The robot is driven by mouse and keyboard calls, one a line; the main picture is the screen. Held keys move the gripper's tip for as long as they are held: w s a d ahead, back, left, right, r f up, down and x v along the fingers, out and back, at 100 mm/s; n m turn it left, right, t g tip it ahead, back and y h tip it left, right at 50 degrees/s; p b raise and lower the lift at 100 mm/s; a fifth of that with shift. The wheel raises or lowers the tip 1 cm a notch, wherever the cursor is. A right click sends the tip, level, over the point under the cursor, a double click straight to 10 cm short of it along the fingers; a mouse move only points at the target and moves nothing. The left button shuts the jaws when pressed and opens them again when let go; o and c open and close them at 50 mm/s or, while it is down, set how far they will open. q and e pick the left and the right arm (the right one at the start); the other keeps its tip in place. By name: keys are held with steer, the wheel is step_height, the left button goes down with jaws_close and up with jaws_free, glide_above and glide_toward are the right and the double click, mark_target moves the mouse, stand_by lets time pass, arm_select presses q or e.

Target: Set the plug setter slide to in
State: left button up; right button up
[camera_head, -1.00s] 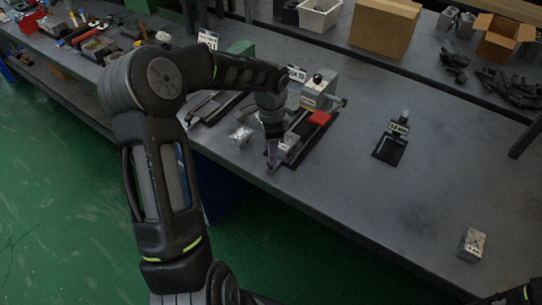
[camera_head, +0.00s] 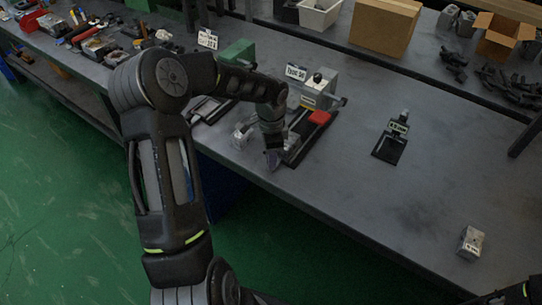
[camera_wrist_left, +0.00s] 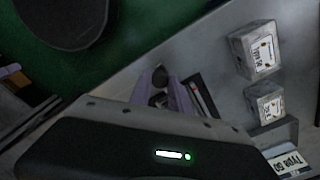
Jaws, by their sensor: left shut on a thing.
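The plug setter (camera_head: 318,92) is a grey block with a black knob and a red part (camera_head: 320,117), on a dark base on the bench, with a "Type 50" sign (camera_head: 295,73) behind it. My left gripper (camera_head: 273,160) is low at the front left end of this base, near the bench's front edge. In the left wrist view its pale purple fingers (camera_wrist_left: 165,98) are shut on a small dark knob (camera_wrist_left: 160,76), apparently the slide's handle. The slide itself is mostly hidden, so its position cannot be told. My right gripper is out of view.
A grey block (camera_head: 241,136) stands just left of my left gripper. Two labelled grey blocks (camera_wrist_left: 253,50) (camera_wrist_left: 265,104) show in the wrist view.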

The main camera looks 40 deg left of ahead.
arm_select(q)
jaws_close()
stand_by(0.8)
